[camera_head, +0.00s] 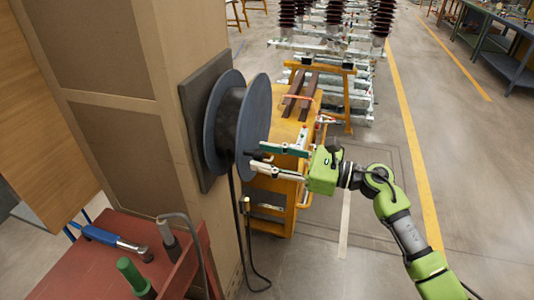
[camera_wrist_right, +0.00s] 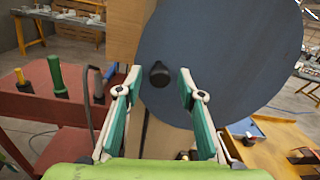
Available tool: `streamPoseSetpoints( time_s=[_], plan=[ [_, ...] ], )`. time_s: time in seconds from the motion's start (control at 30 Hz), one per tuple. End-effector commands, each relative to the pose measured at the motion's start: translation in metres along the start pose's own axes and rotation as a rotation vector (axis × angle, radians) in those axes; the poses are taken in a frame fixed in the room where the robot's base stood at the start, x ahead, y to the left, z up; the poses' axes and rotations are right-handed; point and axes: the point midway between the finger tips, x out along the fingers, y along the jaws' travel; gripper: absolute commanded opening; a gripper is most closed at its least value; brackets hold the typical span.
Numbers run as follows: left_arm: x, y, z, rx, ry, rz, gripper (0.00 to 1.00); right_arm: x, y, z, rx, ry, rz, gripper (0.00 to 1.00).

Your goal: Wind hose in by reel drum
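The reel drum (camera_head: 257,115) is a dark blue-grey spool with two round flanges, fixed to a dark plate on the side of a brown column. Black hose (camera_head: 236,215) hangs from it and loops on the floor. My right gripper (camera_head: 258,157) is at the lower part of the outer flange, its fingers pointing at it. In the right wrist view the flange (camera_wrist_right: 215,50) fills the upper right. A black knob (camera_wrist_right: 159,74) on it shows between the fingertips of my right gripper (camera_wrist_right: 158,82). The fingers are open, with gaps on both sides of the knob. My left gripper is not in view.
A red bench (camera_head: 95,262) with a blue-handled tool (camera_head: 105,238) and a green-handled tool (camera_head: 133,275) stands at the lower left. A yellow cart (camera_head: 275,215) is behind the gripper. Open floor (camera_head: 350,270) lies to the right.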

Motion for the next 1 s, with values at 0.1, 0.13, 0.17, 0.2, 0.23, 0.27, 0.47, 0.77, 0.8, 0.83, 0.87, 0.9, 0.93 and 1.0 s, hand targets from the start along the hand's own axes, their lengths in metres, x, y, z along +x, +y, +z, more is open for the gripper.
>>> streamPoseSetpoints(
  time_s=[0.1, 0.13, 0.17, 0.2, 0.23, 0.27, 0.47, 0.77, 0.8, 0.83, 0.87, 0.9, 0.93, 1.0],
  plan=[
    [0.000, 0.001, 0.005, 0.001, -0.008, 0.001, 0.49, 0.001, 0.000, 0.000, 0.000, 0.000, 0.000, 0.36],
    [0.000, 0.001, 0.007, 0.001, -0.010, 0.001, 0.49, 0.001, 0.000, -0.001, 0.000, 0.000, 0.000, 0.36],
    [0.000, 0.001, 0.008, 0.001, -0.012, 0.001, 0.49, 0.001, 0.000, -0.001, 0.000, 0.000, 0.000, 0.36],
    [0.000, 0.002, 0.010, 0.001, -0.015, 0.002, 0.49, 0.001, 0.000, 0.000, 0.000, 0.000, 0.000, 0.36],
    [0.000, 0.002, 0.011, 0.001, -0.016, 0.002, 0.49, 0.001, 0.000, 0.000, 0.000, 0.000, 0.000, 0.36],
    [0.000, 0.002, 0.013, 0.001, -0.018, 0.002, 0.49, 0.001, 0.000, 0.000, 0.000, 0.000, 0.000, 0.28],
    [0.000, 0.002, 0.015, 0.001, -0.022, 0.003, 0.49, 0.001, 0.000, 0.000, 0.001, 0.000, 0.000, 0.00],
    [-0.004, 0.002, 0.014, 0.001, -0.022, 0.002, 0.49, 0.000, -0.001, 0.005, 0.036, 0.002, 0.000, 0.00],
    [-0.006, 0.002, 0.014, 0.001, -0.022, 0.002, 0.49, 0.000, -0.001, 0.007, 0.051, 0.003, 0.000, 0.00],
    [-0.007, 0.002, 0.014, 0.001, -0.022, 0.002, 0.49, 0.000, -0.002, 0.009, 0.063, 0.004, 0.000, 0.00],
    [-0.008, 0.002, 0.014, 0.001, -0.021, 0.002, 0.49, 0.000, -0.002, 0.011, 0.078, 0.004, 0.000, 0.00],
    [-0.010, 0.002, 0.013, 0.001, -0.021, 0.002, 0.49, 0.000, -0.003, 0.013, 0.099, 0.005, 0.000, 0.00],
    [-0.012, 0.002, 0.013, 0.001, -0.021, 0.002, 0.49, 0.000, -0.003, 0.016, 0.118, 0.006, 0.001, 0.00],
    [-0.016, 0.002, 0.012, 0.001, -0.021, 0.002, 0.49, 0.000, -0.005, 0.022, 0.168, 0.009, 0.002, 0.00]
  ],
)
